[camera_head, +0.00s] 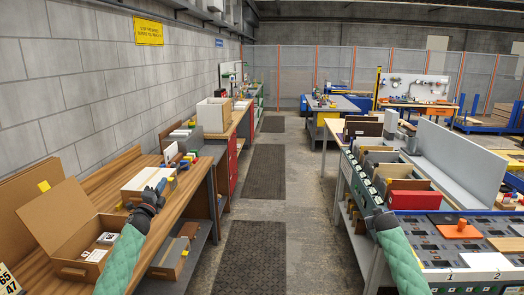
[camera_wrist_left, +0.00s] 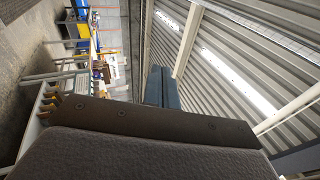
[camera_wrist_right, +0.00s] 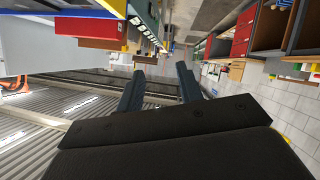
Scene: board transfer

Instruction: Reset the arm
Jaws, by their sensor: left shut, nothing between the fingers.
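My left gripper (camera_head: 160,186) is at the end of the green-sleeved arm, over the wooden bench on the left, near the white box. Its two blue-grey fingers (camera_wrist_left: 161,86) are together in the left wrist view, with nothing between them. My right arm comes in at the lower right of the head view, along the front of the right workbench. In the right wrist view, the fingers of my right gripper (camera_wrist_right: 160,90) stand apart with an empty gap between them.
The wooden bench (camera_head: 92,186) on the left carries an open cardboard box (camera_head: 70,246) and a white box (camera_head: 135,191). On the right bench are a red bin (camera_head: 415,200) and an orange block (camera_head: 460,231). The aisle with dark mats (camera_head: 252,250) is clear.

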